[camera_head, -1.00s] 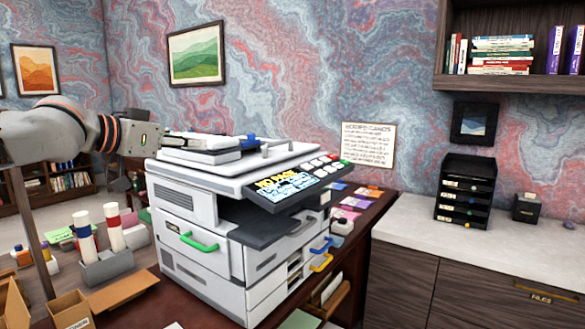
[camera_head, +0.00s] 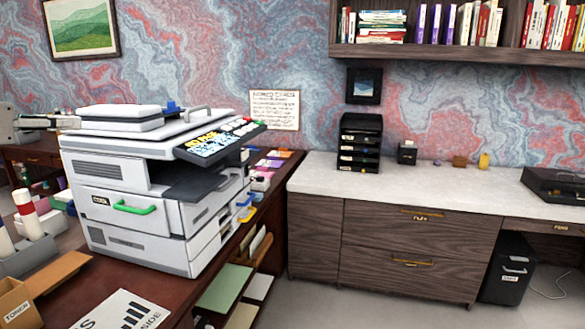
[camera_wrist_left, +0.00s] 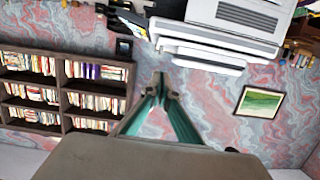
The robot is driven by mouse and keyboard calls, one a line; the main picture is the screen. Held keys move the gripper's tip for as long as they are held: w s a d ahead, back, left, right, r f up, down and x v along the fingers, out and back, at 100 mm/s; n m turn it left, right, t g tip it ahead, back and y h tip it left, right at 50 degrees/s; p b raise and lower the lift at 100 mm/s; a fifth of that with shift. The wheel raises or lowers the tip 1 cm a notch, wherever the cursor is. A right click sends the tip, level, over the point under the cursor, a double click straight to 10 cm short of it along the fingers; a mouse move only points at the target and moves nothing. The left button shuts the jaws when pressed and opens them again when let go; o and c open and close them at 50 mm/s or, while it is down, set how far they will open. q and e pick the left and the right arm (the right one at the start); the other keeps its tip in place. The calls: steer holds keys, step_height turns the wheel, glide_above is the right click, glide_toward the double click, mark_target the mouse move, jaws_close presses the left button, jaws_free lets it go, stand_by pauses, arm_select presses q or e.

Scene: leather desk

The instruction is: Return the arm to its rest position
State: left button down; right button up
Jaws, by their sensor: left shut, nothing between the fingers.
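My left gripper (camera_head: 68,121) comes in from the left edge of the head view, beside the top of the white printer (camera_head: 135,205). The rest of that arm is out of the picture. In the left wrist view the left gripper's teal fingers (camera_wrist_left: 160,88) meet at their tips with nothing between them. The printer also shows there, upside down, at the top (camera_wrist_left: 228,22); I cannot tell the exact gap to it. My right gripper is in neither view.
The printer stands on a dark wooden desk (camera_head: 105,278) with a white sign sheet (camera_head: 122,310) and an open cardboard box (camera_head: 18,300) in front. To the right a white counter (camera_head: 440,177) carries a black tray stack (camera_head: 360,143); its middle is mostly clear.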

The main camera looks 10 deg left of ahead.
arm_select(q)
steer(key=w+d+f+m+g+h, duration=0.1)
steer(key=w+d+f, duration=0.2)
steer(key=f, duration=0.3)
steer(key=w+d+f+m+h, duration=0.2)
steer(key=w+d+f, duration=0.15)
steer(key=f, duration=0.25)
steer(key=w+d+f+m+g+h, duration=0.1)
steer(key=d+f, duration=0.5)
steer(key=f, duration=0.7)
steer(key=d+f+m+g+h, duration=0.1)
steer(key=d+f, duration=0.5)
steer(key=f, duration=0.7)
steer(key=s+d+f, duration=0.3)
steer(key=s+f, duration=0.1)
steer(key=f, duration=0.4)
steer(key=s+d+f, duration=0.3)
steer(key=d+f, duration=0.1)
steer(key=f, duration=0.4)
steer(key=s+d+f+n+g+y, duration=0.1)
steer(key=s+d+f, duration=0.2)
steer(key=s+f, duration=0.4)
steer(key=s+d+f+n+y, duration=0.1)
steer(key=s+d+f+y, duration=0.1)
steer(key=s+f, duration=0.6)
steer(key=shift+s+d+f+g, duration=0.15)
steer(key=shift+s+d+g, duration=0.35)
steer(key=shift+s, duration=0.7)
